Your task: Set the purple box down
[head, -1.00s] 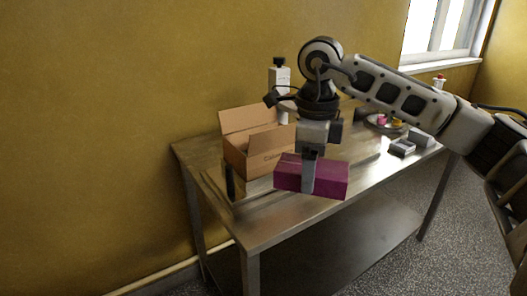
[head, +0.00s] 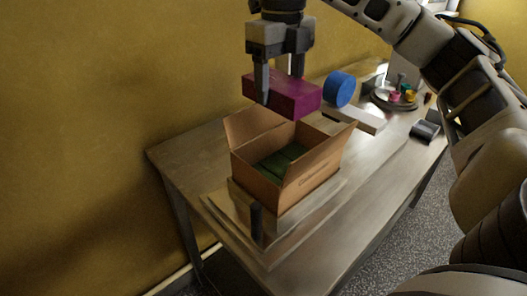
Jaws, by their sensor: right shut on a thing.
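The purple box (head: 290,97) is held in the air in the head view, above and behind the open cardboard box. My right gripper (head: 281,85) comes down from above and is shut on the purple box. The cardboard box (head: 310,177) stands on the metal table (head: 377,180) with its flaps up, and something dark green (head: 279,161) lies inside it. The purple box overlaps the cardboard box's rear flap in the picture. My left gripper is not in view.
A blue round object (head: 339,88) stands behind the cardboard box, near a pale flat block (head: 362,119). A round tray (head: 380,101) with small coloured items and a grey block (head: 425,131) are farther right. The table's front right is clear.

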